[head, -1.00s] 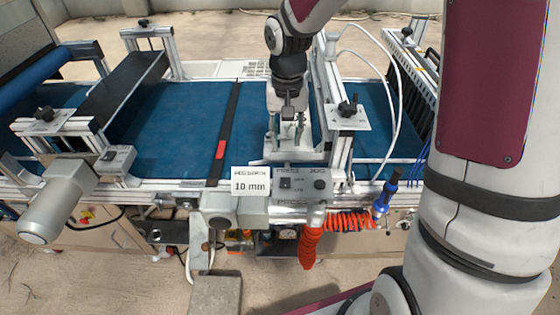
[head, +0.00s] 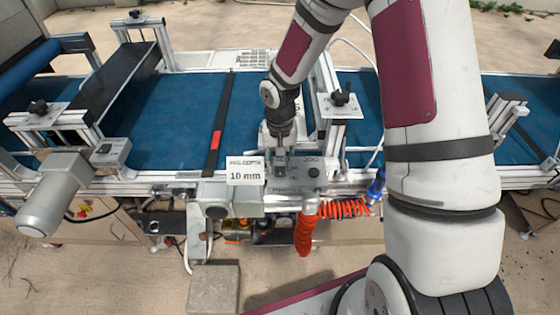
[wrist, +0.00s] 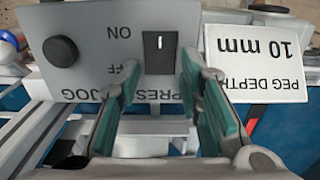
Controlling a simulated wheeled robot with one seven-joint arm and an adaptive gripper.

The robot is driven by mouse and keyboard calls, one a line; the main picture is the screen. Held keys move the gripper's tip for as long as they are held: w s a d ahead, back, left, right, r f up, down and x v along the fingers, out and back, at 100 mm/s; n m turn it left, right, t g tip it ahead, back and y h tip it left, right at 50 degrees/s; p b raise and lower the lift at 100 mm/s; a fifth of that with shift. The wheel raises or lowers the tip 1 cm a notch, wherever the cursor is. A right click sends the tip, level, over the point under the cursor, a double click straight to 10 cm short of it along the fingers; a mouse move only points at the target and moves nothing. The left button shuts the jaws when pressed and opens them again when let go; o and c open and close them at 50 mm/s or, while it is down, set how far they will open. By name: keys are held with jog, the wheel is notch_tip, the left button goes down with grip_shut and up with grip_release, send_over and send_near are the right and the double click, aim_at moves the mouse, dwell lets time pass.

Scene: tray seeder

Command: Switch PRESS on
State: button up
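The PRESS control box (head: 313,172) sits on the front rail of the machine. In the wrist view its grey panel (wrist: 95,75) appears upside down, with ON and OFF lettering and a partly hidden PRESS label. The black rocker switch (wrist: 159,58) has a white mark towards its ON end; I cannot tell which way it is tipped. A round black knob (wrist: 60,49) is on the same panel. My gripper (wrist: 160,80) is open and empty, its green-padded fingers on either side of the switch's near end. In the head view my gripper (head: 281,165) hides the switch.
A PEG DEPTH 10 mm sign (head: 245,171) stands close beside the panel. The blue belt (head: 175,120) lies behind. A grey motor (head: 52,196) and another small switch box (head: 111,152) are at left. An orange coiled hose (head: 304,232) hangs below the panel.

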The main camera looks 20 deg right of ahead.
grip_shut()
